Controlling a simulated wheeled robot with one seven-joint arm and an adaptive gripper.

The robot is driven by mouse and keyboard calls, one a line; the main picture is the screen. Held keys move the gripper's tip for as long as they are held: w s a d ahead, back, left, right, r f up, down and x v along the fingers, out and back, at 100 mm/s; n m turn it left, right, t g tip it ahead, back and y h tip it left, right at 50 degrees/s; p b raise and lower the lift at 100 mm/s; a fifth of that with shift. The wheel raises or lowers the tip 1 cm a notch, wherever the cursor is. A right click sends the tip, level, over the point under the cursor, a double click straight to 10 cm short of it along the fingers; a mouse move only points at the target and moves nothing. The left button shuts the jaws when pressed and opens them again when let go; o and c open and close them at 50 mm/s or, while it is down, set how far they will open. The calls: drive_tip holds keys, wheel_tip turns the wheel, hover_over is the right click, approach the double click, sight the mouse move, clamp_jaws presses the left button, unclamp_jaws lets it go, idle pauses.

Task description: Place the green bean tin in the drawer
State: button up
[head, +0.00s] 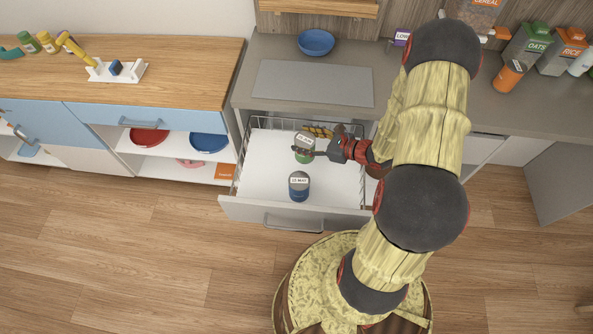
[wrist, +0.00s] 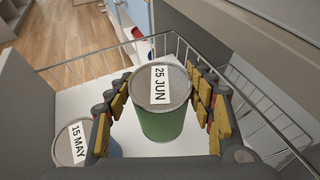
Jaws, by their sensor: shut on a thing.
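The green bean tin (head: 304,154) has a grey lid with a white label. In the wrist view the green tin (wrist: 162,110) stands between my fingers, and its label reads 25 JUN. My gripper (head: 308,152) is shut on it, over the open drawer (head: 260,165). In the wrist view my gripper (wrist: 163,105) has a finger on each side of the tin. The tin looks upright within the drawer's wire sides; I cannot tell whether its base touches the white drawer floor.
A blue tin (head: 299,187) labelled 15 MAY stands in the drawer near its front; it also shows in the wrist view (wrist: 82,143). The counter above holds a grey mat (head: 313,83) and a blue bowl (head: 316,42).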

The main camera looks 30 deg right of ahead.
drive_tip(key=s+d+f+b, duration=0.1)
drive_tip(key=s+d+f, duration=0.15)
drive_tip(key=s, duration=0.25)
drive_tip(key=s+d+f, duration=0.2)
drive_tip(key=s+d, duration=0.1)
drive_tip(key=s, duration=0.3)
drive_tip(key=w+a+f+b, duration=0.1)
drive_tip(key=w+b, duration=0.4)
drive_tip(key=w, duration=1.3)
drive_tip(key=shift+a+f+y+b, duration=0.2)
drive_tip(key=shift+a+y+b, duration=0.1)
drive_tip(key=shift+b, duration=0.1)
drive_tip(key=shift+w+f, duration=0.1)
drive_tip(key=o, duration=1.6)
drive_tip(key=shift+f, duration=0.1)
drive_tip(key=p+v, duration=0.4)
drive_tip(key=v, duration=0.8)
